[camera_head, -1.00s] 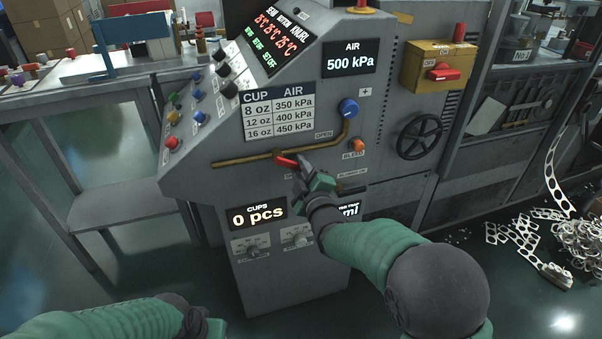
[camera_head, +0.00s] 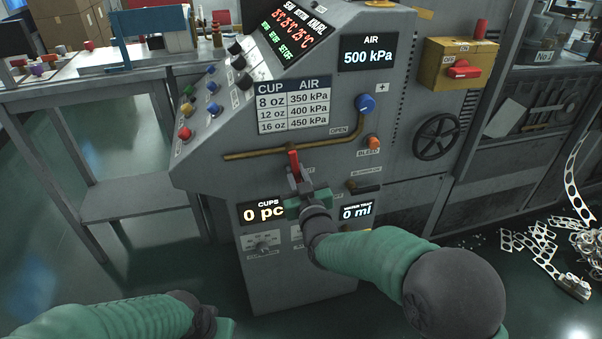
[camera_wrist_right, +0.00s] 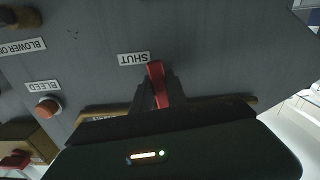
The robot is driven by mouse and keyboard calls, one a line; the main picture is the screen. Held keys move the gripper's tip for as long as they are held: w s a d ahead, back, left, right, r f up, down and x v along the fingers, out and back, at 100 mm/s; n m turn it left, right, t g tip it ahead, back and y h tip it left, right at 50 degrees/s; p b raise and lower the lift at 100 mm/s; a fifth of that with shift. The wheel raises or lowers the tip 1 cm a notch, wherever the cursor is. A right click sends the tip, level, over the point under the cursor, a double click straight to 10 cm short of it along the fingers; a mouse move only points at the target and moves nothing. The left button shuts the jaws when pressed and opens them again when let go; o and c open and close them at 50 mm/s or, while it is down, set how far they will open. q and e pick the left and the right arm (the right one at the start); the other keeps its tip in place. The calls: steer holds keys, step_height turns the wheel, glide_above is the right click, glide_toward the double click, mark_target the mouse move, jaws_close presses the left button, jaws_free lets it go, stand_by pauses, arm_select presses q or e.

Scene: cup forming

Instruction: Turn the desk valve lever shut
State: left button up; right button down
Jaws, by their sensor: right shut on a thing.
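The red valve lever (camera_head: 294,164) is on the brass pipe (camera_head: 250,154) on the front of the grey desk. It now points downward, roughly across the pipe. In the right wrist view the red lever (camera_wrist_right: 157,84) lies between my fingers, its tip at the SHUT label (camera_wrist_right: 133,59). My right gripper (camera_head: 299,178) is shut on the lever; it also shows in the right wrist view (camera_wrist_right: 158,95). The OPEN label (camera_head: 339,130) is to the right, above the pipe. My left arm is at the bottom left of the head view; its fingertips are not clearly visible.
The air display (camera_head: 377,53) reads 500 kPa. A blue knob (camera_head: 365,103), an orange BLEED button (camera_head: 374,143) and a black handwheel (camera_head: 436,138) are right of the lever. A yellow switch box (camera_head: 459,63) is further right.

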steer(key=shift+s+a+f+m, duration=0.2)
steer(key=shift+a+f+m, duration=0.25)
steer(key=shift+m, duration=0.35)
steer(key=c, duration=1.4)
jaws_free()
steer(key=shift+r, duration=0.1)
steer(key=shift+o, duration=0.4)
steer(key=shift+r, duration=0.15)
steer(key=shift+r, duration=0.1)
steer(key=p+v, duration=0.3)
steer(key=v, duration=1.3)
steer(key=shift+s, duration=0.35)
